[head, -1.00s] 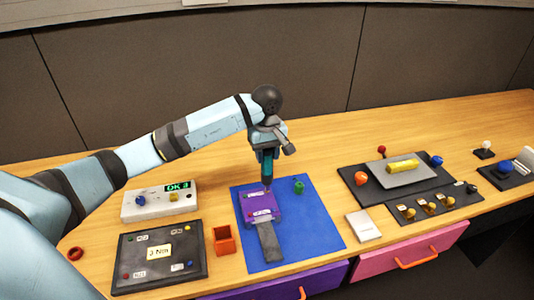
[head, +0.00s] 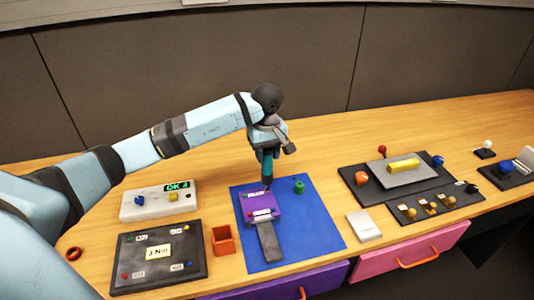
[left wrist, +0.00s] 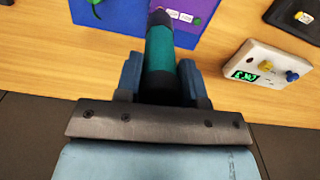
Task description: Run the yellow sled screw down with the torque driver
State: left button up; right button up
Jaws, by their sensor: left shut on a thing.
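My left gripper (head: 265,146) is shut on the teal torque driver (head: 267,166) and holds it upright, tip down, over the upper right part of the purple sled (head: 262,208). In the left wrist view the gripper (left wrist: 160,78) has the driver (left wrist: 161,52) between its fingers, with the tip by the purple sled (left wrist: 188,10) and its white labels. I cannot tell whether the tip touches a screw. The yellow screw cannot be made out on the sled. The controller box (head: 140,207) has a lit green display reading OK and a digit. My right gripper is not in view.
The sled lies on a blue mat (head: 310,232) with a green piece (head: 299,187). An orange bin (head: 223,240) and a dark board (head: 125,277) with a torque card stand left. A dark trackball panel (head: 350,180) is at right. Wood at the back is clear.

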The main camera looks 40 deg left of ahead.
pick_arm(q)
jog(key=shift+s+f+b, duration=0.1)
jog(key=shift+f+b, duration=0.4)
jog(key=shift+b, duration=0.1)
dwell(2.3)
jog(key=shift+r+p, duration=0.45)
jog(key=shift+r, duration=0.45)
jog(key=shift+r+p, duration=0.9)
jog(key=shift+r, duration=1.3)
